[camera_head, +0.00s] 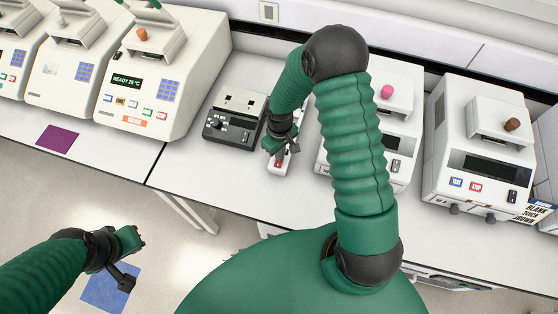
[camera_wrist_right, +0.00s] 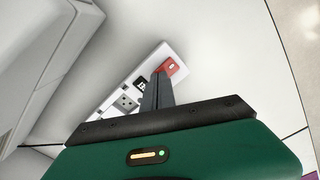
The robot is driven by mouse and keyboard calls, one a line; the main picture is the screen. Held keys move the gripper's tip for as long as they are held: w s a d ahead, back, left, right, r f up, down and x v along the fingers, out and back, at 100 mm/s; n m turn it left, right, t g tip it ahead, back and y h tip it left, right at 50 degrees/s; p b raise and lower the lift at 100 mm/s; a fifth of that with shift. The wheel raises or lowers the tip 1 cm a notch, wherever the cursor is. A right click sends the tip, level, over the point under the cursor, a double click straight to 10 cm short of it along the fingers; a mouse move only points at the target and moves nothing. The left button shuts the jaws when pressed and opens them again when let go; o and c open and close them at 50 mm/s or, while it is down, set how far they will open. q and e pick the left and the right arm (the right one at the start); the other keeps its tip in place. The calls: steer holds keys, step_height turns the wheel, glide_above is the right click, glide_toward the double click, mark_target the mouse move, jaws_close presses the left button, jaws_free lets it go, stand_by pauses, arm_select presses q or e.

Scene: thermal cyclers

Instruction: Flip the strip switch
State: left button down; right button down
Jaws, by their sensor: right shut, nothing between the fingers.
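The power strip (camera_head: 285,157) is a white bar lying on the bench between a small grey-black device and a thermal cycler. Its red switch (camera_head: 278,163) is at the end near the bench's front edge. My right gripper (camera_head: 278,148) is over the strip, shut and empty. In the right wrist view the strip (camera_wrist_right: 122,92) shows black sockets and the red switch (camera_wrist_right: 172,69), with the shut fingertips (camera_wrist_right: 158,78) close beside the switch. Whether they touch it I cannot tell. My left gripper (camera_head: 132,245) hangs over the floor, away from the bench; its jaw opening is unclear.
A grey-black device (camera_head: 236,118) stands just left of the strip. A thermal cycler (camera_head: 398,112) stands right of it, partly hidden by my right arm. Another cycler (camera_head: 485,135) is farther right; several stand at left. Bare bench (camera_head: 195,165) lies at front left.

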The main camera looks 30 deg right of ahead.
steer(key=shift+f, duration=0.15)
step_height(320, 180, up, 7)
steer(key=p, duration=0.6)
stand_by(0.4)
steer(key=s+a+f+m+t+b, duration=0.2)
steer(key=s+a+b, duration=0.5)
steer(key=b, duration=1)
steer(key=shift+s+f+t+b, duration=0.2)
steer(key=shift+s+t+b, duration=0.15)
steer(key=shift+s, duration=0.8)
steer(key=shift+s+a, duration=0.1)
steer(key=shift+a, duration=0.1)
